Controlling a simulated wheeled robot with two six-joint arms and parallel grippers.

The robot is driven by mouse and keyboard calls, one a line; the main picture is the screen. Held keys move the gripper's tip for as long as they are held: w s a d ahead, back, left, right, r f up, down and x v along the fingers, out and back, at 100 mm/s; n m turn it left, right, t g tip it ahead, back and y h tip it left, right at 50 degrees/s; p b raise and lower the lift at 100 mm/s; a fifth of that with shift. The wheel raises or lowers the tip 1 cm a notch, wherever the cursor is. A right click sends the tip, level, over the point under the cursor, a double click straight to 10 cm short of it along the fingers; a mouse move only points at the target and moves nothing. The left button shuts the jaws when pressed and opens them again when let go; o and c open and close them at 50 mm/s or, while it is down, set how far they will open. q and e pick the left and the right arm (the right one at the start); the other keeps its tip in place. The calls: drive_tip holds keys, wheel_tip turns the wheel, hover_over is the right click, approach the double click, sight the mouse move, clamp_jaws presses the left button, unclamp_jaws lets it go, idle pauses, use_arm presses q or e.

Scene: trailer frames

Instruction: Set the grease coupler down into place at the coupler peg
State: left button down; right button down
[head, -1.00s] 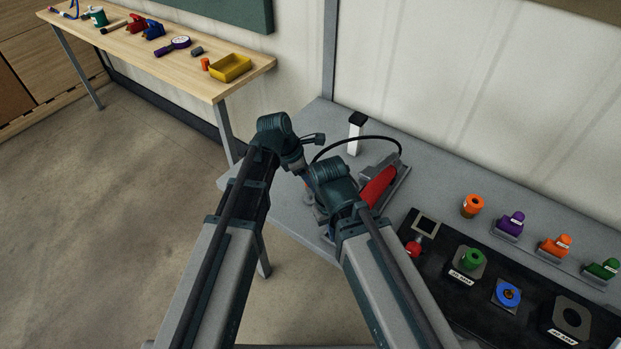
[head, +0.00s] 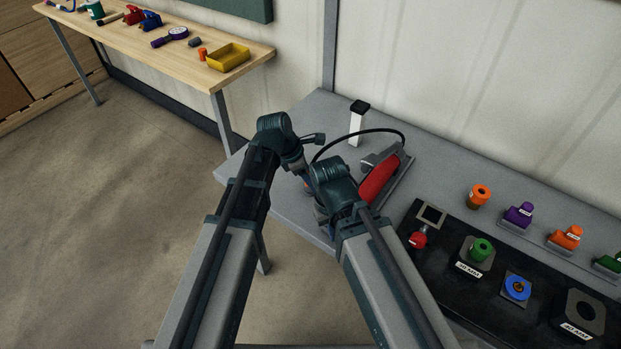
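A red grease gun (head: 379,181) lies in a grey cradle on the grey bench, right of my arms. Its black hose (head: 386,130) arcs left, past the white post, and drops behind my wrists. The grease coupler cannot be made out; the hose's far end is hidden there. A white post with a black top (head: 356,130) stands upright behind the hose; I cannot tell whether it is the coupler peg. My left gripper (head: 306,182) and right gripper (head: 322,214) are close together over the bench's left part, mostly covered by my own wrist links. Their fingers cannot be read.
A black mat (head: 441,270) at the right holds a red-topped piece (head: 419,238), a green part (head: 481,250) and a blue part (head: 517,286). Behind it stand orange (head: 479,196) and purple (head: 519,213) parts. A wooden bench (head: 128,57) with tools stands at the far left.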

use_arm(q)
drive_tip(key=shift+c, duration=1.2)
unclamp_jaws()
drive_tip(key=p+v, duration=1.2)
drive_tip(key=v, duration=0.1)
drive_tip(key=shift+r+p, duration=0.35)
drive_tip(key=shift+r, duration=0.05)
use_arm(e)
wheel_tip(320, 180, up, 13)
drive_tip(key=shift+f, duration=0.15)
use_arm(q)
drive_tip(key=shift+a, duration=0.1)
